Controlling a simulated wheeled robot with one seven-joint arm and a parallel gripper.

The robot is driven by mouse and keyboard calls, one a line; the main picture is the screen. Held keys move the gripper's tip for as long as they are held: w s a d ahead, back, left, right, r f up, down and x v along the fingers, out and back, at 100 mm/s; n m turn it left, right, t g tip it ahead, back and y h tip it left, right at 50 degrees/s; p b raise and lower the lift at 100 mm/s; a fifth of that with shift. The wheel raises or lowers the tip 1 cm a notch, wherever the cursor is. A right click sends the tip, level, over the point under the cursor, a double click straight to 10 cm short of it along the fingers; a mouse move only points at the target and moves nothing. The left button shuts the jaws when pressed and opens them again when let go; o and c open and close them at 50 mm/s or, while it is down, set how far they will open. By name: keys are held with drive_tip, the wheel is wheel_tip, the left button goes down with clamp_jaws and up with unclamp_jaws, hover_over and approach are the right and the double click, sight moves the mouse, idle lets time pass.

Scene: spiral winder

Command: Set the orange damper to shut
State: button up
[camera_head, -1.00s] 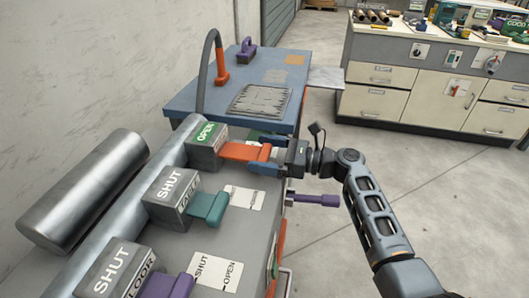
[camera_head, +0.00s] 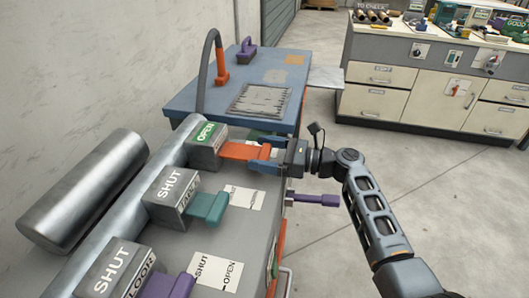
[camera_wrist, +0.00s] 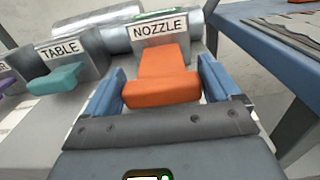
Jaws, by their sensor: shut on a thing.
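The orange damper (camera_head: 243,151) is a flat handle that sticks out of the front of a grey box (camera_head: 206,149). The top of that box shows a green OPEN sign, and in the wrist view its front carries a NOZZLE label (camera_wrist: 159,31). My gripper (camera_head: 268,156) is shut on the outer end of the orange damper. In the wrist view the blue fingers lie on either side of the orange damper (camera_wrist: 162,80).
A teal damper (camera_head: 207,207) and a purple damper (camera_head: 167,287) stand nearer, on boxes that read SHUT. A purple handle (camera_head: 318,200) juts out below my gripper. A blue table (camera_head: 212,92) stands behind. Open floor lies to the right.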

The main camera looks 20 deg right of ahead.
drive_tip(key=x, duration=0.5)
drive_tip(key=shift+w+a, duration=0.25)
drive_tip(key=shift+a, duration=0.1)
drive_tip(key=o, duration=1.2)
drive_tip(key=shift+w+a, duration=0.1)
drive_tip(key=v, duration=0.8)
